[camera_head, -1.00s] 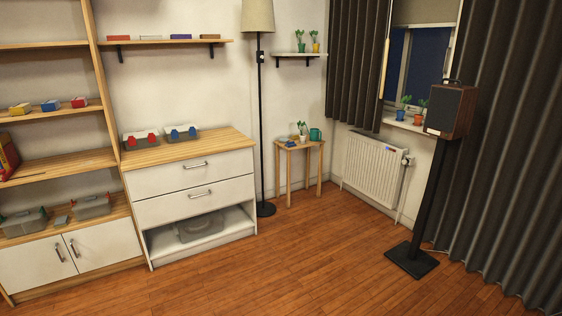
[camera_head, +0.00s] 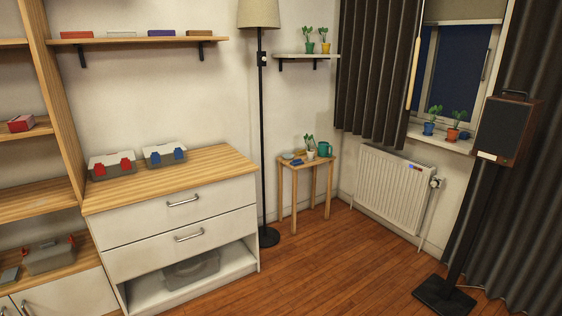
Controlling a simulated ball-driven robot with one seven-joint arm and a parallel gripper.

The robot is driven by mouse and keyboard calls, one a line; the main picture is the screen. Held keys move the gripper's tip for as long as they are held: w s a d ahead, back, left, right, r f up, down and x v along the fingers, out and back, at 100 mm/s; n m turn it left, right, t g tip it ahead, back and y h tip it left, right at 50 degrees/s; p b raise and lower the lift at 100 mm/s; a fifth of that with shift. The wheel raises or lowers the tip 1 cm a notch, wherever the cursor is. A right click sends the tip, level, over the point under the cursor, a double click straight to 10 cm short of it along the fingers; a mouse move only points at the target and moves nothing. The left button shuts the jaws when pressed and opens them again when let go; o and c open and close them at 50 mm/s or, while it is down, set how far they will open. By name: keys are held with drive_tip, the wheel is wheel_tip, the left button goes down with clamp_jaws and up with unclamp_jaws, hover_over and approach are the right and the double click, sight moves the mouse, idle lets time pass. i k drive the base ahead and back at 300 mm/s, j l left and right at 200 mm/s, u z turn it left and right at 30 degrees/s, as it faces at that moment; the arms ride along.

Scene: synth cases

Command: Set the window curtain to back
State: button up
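The window curtain shows as two dark grey pleated panels. The left panel (camera_head: 375,75) hangs beside the window and ends above the radiator. The right panel (camera_head: 520,235) is longer, reaches near the floor and is partly hidden by a speaker. A thin light wooden rod (camera_head: 413,73) hangs at the left panel's inner edge. The window (camera_head: 455,75) shows dark glass between the panels, with a beige blind (camera_head: 465,10) across its top. My gripper is not in view.
A speaker (camera_head: 505,130) on a black stand stands before the right panel. A radiator (camera_head: 395,190), a small wooden table (camera_head: 308,166), a floor lamp (camera_head: 263,130) and a drawer cabinet (camera_head: 180,210) line the walls. Potted plants stand on the sill (camera_head: 440,140). The wooden floor (camera_head: 340,260) is clear in the middle.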

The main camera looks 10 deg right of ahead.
sight(418, 26)
drive_tip(key=i+l+z, duration=0.15)
drive_tip(key=i+z, duration=0.15)
drive_tip(key=i, duration=0.45)
drive_tip(key=i+z, duration=0.25)
drive_tip(key=i, duration=0.5)
drive_tip(key=i+j+z, duration=0.3)
drive_tip(key=i, duration=0.45)
